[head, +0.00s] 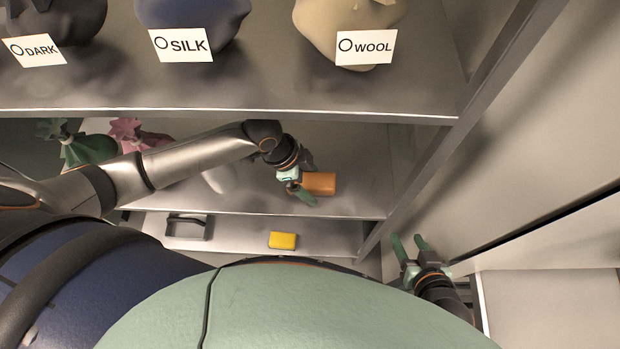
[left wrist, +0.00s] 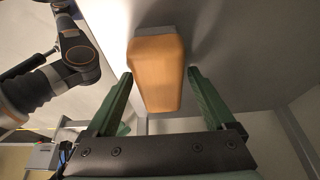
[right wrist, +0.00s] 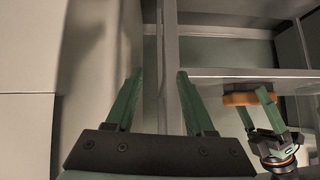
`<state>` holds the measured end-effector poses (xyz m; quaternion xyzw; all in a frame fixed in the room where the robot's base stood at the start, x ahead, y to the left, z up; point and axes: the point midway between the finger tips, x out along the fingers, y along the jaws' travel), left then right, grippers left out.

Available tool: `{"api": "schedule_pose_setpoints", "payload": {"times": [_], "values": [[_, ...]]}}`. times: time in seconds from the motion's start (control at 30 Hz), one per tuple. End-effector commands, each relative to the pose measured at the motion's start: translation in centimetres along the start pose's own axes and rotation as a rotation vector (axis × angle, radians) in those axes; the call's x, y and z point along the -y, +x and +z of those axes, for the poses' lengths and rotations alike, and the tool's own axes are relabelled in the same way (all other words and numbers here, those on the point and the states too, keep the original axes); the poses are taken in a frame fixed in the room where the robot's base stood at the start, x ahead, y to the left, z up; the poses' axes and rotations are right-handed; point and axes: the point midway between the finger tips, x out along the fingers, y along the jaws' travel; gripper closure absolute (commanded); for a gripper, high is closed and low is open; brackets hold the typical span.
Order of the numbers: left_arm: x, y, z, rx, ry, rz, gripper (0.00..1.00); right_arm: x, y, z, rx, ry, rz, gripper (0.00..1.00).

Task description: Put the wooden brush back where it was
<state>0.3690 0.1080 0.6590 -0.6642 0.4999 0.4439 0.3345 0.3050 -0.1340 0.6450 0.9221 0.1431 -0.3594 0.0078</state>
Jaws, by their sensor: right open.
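The wooden brush (head: 319,183) is an orange-brown block with a grey underside, at the middle shelf, right of centre in the head view. My left gripper (head: 302,191) is at the brush's left end. The brush (right wrist: 236,98) and my left gripper also show in the right wrist view. Whether the brush touches the shelf is hard to tell. My right gripper (head: 409,246) is open and empty, low at the right, outside the shelves.
Dark, silk and wool sacks (head: 185,20) stand on the upper shelf. A yellow block (head: 283,240) and a grey container (head: 188,226) are on the lower shelf. An upright (head: 470,105) bounds the shelves at the right.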

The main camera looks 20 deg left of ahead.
Motion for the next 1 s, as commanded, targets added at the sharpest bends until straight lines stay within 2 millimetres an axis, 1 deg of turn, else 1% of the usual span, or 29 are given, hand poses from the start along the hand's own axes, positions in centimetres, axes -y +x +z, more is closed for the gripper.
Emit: {"api": "schedule_pose_setpoints", "payload": {"times": [0.23, 0.33, 0.47, 0.57, 0.7, 0.83, 1.0], "values": [[0.0, 0.0, 0.0, 0.000, 0.000, 0.000, 0.08, 0.0, -0.1, 0.3, 0.006, 0.001, 0.001, 0.46], [0.0, -0.5, -0.2, -0.001, 0.001, -0.001, 0.08, 0.0, -0.2, 0.2, 0.006, 0.001, 0.001, 0.46], [0.1, -2.5, -0.2, 0.001, 0.001, -0.003, 0.08, -0.1, -0.5, -0.2, 0.003, 0.001, 0.004, 0.46], [0.1, -4.4, -0.2, 0.001, 0.000, -0.003, 0.08, -0.2, -0.8, -0.4, 0.002, 0.002, 0.009, 0.46], [0.1, -6.5, -0.2, 0.001, 0.001, -0.002, 0.08, -0.5, -1.1, 0.1, 0.011, 0.004, 0.015, 0.46], [0.1, -7.6, -0.2, 0.000, -0.001, 0.000, 0.08, -0.7, -1.2, 0.3, 0.013, 0.006, 0.020, 0.46], [0.0, -7.9, -0.2, 0.000, -0.001, 0.000, 0.08, -0.9, -1.3, 0.3, 0.011, 0.006, 0.026, 0.46]]}}
